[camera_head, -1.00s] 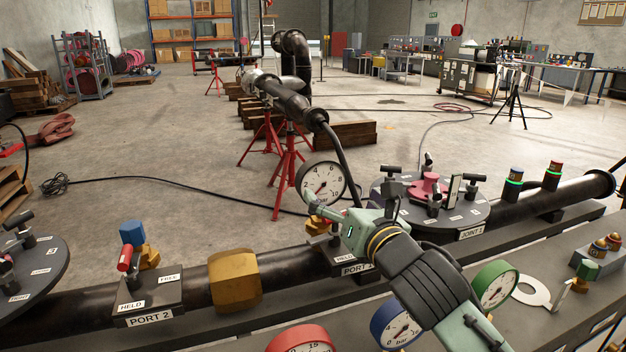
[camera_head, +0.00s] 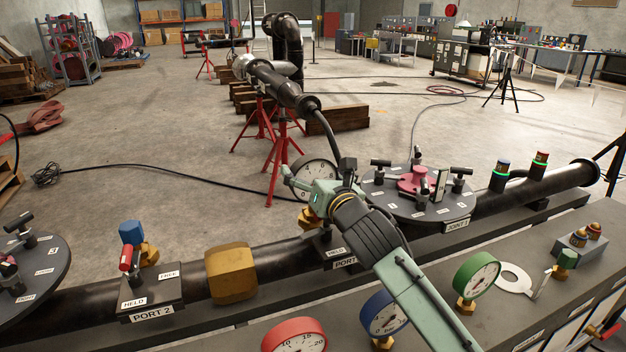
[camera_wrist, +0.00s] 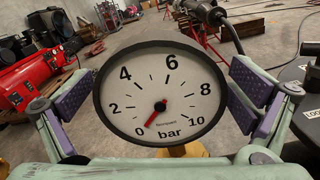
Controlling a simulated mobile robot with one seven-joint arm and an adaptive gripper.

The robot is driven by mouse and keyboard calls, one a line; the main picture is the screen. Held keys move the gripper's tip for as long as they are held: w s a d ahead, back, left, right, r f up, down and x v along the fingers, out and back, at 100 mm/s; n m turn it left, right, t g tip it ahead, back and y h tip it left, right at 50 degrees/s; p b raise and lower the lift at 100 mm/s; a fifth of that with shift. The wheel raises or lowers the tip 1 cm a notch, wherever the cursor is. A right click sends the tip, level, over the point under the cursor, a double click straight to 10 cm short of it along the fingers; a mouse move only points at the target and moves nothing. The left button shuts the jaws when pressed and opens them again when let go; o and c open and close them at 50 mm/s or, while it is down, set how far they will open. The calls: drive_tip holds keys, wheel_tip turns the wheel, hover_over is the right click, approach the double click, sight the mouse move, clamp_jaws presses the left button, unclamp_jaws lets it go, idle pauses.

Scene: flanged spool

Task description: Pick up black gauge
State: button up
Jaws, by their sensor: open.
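The black gauge (camera_wrist: 160,95) has a black rim and a white dial marked 0 to 10 bar, with its red needle near 0. It fills the middle of the wrist view, upright on a brass fitting (camera_wrist: 180,149). In the head view the gauge (camera_head: 314,173) stands at the port beside the pipe, partly hidden by my gripper (camera_head: 300,188). My gripper is open, with one purple-padded finger on each side of the gauge in the wrist view (camera_wrist: 160,102). Gaps show between the pads and the rim, so no contact is visible.
A round plate with clamps (camera_head: 416,195) stands close to the right of my gripper. The red gauge (camera_head: 294,336), blue gauge (camera_head: 385,314) and green gauge (camera_head: 477,275) are on the near bench. A large brass nut (camera_head: 231,273) sits left on the pipe.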

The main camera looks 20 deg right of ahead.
drive_tip(key=c, duration=1.4)
